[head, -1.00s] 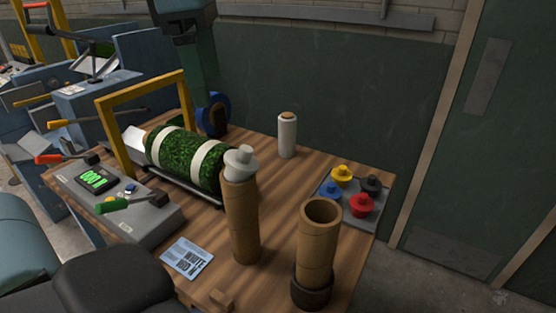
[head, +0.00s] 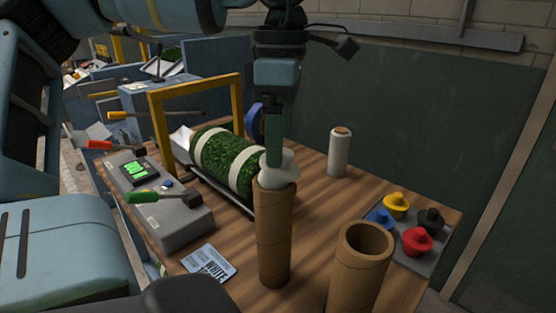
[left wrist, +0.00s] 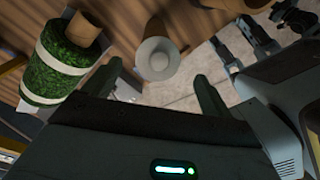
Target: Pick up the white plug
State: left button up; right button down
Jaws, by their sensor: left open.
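The white plug (head: 278,172) sits in the top end of an upright brown cardboard tube (head: 273,235) on the wooden table. My left gripper (head: 273,158) points down at the plug from above, its green finger overlapping the plug's top in the head view. In the left wrist view, the plug's round face (left wrist: 158,58) shows between the two spread fingers (left wrist: 158,72). The gripper is open and holds nothing. I cannot tell exactly how much height separates fingers and plug. My right gripper is not in view.
A wider, open cardboard tube (head: 362,262) stands to the right. A turf roll (head: 228,160) lies behind on the left. A white wrapped roll (head: 339,153) and a grey tray (head: 419,262) with coloured plugs stand right. A grey scale box (head: 180,220) is left.

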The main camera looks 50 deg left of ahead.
aim_at(269, 178)
pick_arm(q)
jog(key=shift+w+d+f, duration=0.1)
jog(key=shift+f, duration=2.45)
jog(key=shift+c, duration=0.5)
jog(key=c, duration=1)
